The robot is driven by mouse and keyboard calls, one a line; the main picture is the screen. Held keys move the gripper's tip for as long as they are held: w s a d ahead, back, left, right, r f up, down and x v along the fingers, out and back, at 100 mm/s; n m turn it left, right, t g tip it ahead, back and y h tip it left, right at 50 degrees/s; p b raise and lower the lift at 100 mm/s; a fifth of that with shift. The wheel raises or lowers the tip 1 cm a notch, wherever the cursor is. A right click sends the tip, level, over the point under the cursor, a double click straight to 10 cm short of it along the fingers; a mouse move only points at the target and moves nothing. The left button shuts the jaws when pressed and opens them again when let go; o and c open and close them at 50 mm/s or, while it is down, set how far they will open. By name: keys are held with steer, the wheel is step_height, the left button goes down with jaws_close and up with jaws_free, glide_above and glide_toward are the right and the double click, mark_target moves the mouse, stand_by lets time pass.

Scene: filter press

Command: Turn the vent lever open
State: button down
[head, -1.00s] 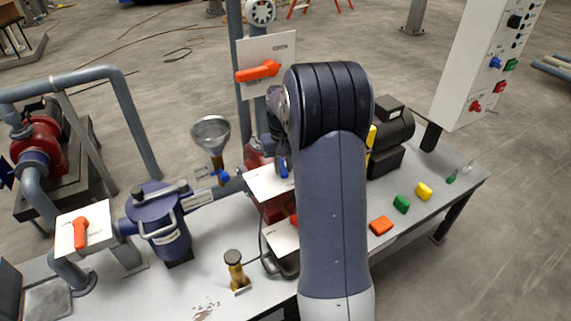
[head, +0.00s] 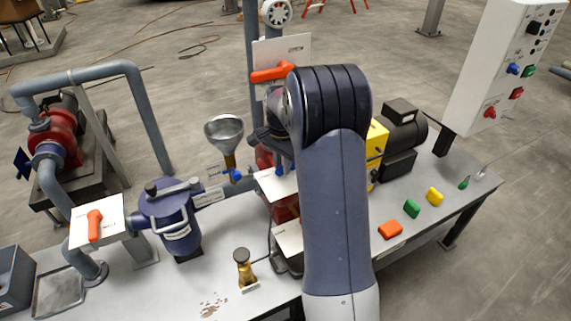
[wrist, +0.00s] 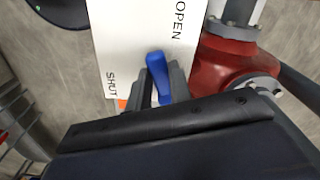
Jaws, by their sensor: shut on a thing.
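A blue lever (wrist: 156,76) shows in the wrist view in front of a white plate (wrist: 128,45) marked OPEN at the upper right and SHUT at the lower left. My gripper (wrist: 160,88) has its two grey fingers on either side of the blue lever and is shut on it. The lever's tip points up in the wrist view, and its lower end is hidden between the fingers. In the head view the white plate (head: 268,184) lies left of my forearm, with a bit of the blue lever (head: 281,168) above it. My forearm hides much of the gripper there.
A funnel (head: 224,130) stands left of the gripper. An orange lever on a white plate (head: 275,73) is behind it. A second orange lever (head: 94,225) and a blue lidded vessel (head: 172,218) stand at left. A white control panel (head: 490,60) is at right.

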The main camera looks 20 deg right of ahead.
steer(key=shift+w+a+m, duration=0.1)
steer(key=shift+w+m, duration=0.3)
steer(key=shift+m, duration=0.7)
steer(key=shift+w+a+m, duration=0.1)
steer(key=shift+w+m, duration=0.25)
steer(key=shift+m, duration=0.75)
steer(key=shift+r, duration=0.1)
steer(key=c, duration=1.3)
jaws_free()
step_height(320, 180, up, 11)
steer(key=shift+f+b, duration=0.15)
steer(key=shift+b, duration=0.2)
steer(key=shift+f, duration=0.1)
step_height(320, 180, down, 11)
steer(key=shift+s+r+p, duration=0.1)
steer(key=shift+r+p, duration=0.05)
steer(key=shift+p, duration=0.4)
